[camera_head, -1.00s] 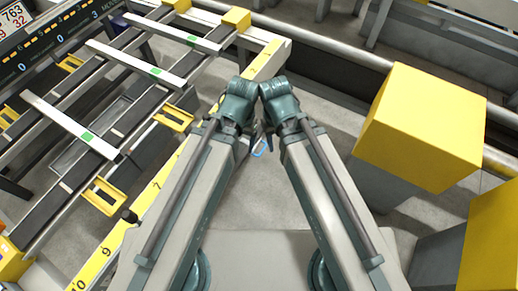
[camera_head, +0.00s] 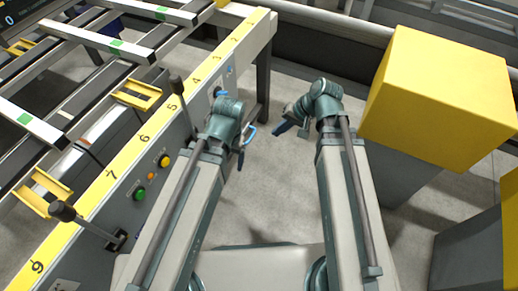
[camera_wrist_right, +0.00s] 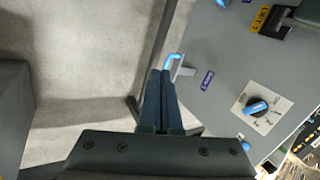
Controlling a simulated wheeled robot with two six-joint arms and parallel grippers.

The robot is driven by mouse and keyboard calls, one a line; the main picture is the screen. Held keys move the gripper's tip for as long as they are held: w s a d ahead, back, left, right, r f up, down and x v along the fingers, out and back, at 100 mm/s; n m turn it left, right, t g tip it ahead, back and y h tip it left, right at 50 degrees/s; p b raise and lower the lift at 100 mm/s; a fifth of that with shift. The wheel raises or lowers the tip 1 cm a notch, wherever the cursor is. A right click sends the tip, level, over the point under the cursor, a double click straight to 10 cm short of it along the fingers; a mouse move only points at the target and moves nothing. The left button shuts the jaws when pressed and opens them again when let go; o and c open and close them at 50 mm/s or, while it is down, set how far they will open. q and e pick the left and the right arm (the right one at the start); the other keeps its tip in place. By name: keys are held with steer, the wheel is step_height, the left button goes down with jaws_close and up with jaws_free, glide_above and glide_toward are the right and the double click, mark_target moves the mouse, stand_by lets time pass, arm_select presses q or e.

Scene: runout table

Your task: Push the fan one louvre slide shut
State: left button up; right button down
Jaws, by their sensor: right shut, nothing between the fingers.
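I cannot surely tell which fitting is the fan one louvre slide; the labels are too small to read. A light-blue hooked handle (camera_wrist_right: 174,60) on a pale bracket stands out from the grey panel (camera_wrist_right: 212,45) in the right wrist view. It seems to be the blue loop (camera_head: 249,133) beside my left gripper in the head view. My right gripper (camera_head: 284,126) is shut and empty, apart from the panel; in its wrist view its fingertips (camera_wrist_right: 160,76) overlap the handle's lower end, contact unclear. My left gripper (camera_head: 241,155) hangs near the panel, its jaws unclear.
A blue rotary knob (camera_wrist_right: 257,107) and a black slot (camera_wrist_right: 272,22) with a yellow label sit on the panel. Dark-knobbed levers (camera_head: 177,84) and green and orange buttons (camera_head: 139,194) line the console. A yellow-topped box (camera_head: 440,100) stands right. Floor between is clear.

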step_height(320, 180, down, 5)
steer(key=w+d+m+t+y+b, duration=0.2)
steer(key=w+d+b, duration=0.1)
steer(key=b, duration=0.2)
arm_select(q)
step_height(320, 180, down, 16)
steer(key=b, duration=0.8)
steer(key=shift+b, duration=0.3)
arm_select(e)
steer(key=w+a+r+x, duration=0.1)
steer(key=x, duration=1.2)
steer(key=shift+m, duration=0.3)
steer(key=shift+r, duration=0.15)
arm_select(q)
steer(key=shift+r, duration=0.1)
arm_select(e)
steer(key=w+a, duration=0.4)
steer(key=a, duration=0.3)
steer(key=shift+w+a, duration=0.2)
steer(key=shift+a, duration=0.05)
